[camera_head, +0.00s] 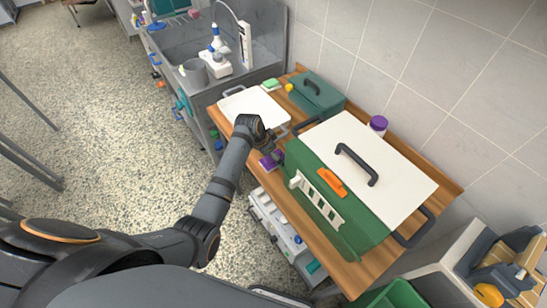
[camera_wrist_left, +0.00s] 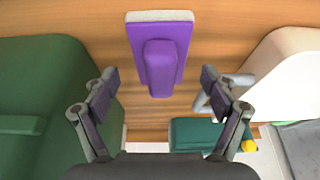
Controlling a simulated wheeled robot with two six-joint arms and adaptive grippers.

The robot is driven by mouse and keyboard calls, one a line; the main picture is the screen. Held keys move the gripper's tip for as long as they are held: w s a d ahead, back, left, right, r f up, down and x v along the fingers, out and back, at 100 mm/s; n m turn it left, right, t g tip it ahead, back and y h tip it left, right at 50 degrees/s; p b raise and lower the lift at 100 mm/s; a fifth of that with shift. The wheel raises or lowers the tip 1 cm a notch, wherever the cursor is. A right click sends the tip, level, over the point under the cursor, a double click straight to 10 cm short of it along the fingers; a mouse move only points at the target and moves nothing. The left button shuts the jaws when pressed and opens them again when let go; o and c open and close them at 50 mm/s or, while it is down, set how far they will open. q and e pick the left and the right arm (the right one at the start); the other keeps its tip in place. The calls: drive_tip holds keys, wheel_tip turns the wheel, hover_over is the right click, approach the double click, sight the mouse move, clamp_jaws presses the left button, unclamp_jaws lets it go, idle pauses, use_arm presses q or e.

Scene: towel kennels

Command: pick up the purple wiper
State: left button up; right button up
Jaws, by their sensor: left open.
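The purple wiper (camera_head: 271,160) lies on the wooden counter at the front edge of the large green box, partly hidden by my gripper in the head view. In the left wrist view the wiper (camera_wrist_left: 165,68) shows a purple handle block on a flat purple plate with a pale strip along one end. My left gripper (camera_head: 272,146) hangs over the counter beside the wiper. In the wrist view its fingers (camera_wrist_left: 160,82) are spread wide, one on each side of the handle's near end, with nothing between them gripped. My right gripper is not in view.
The large green box (camera_head: 345,232) with a white lid stands close on one side of the wiper, the white tray (camera_head: 252,104) on the other. A smaller teal box (camera_head: 322,97) and a purple-capped jar (camera_head: 377,126) stand along the wall. A sink counter is further back.

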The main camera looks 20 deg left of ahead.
use_arm(q)
drive_tip(key=shift+w+d+f, duration=0.1)
drive_tip(key=shift+w+f, duration=0.1)
drive_tip(key=shift+f, duration=0.15)
drive_tip(key=shift+s+r, duration=0.1)
drive_tip(key=c, duration=1.3)
wheel_tip(320, 180, up, 10)
drive_tip(key=shift+b, duration=0.95)
drive_tip(key=shift+c, duration=0.2)
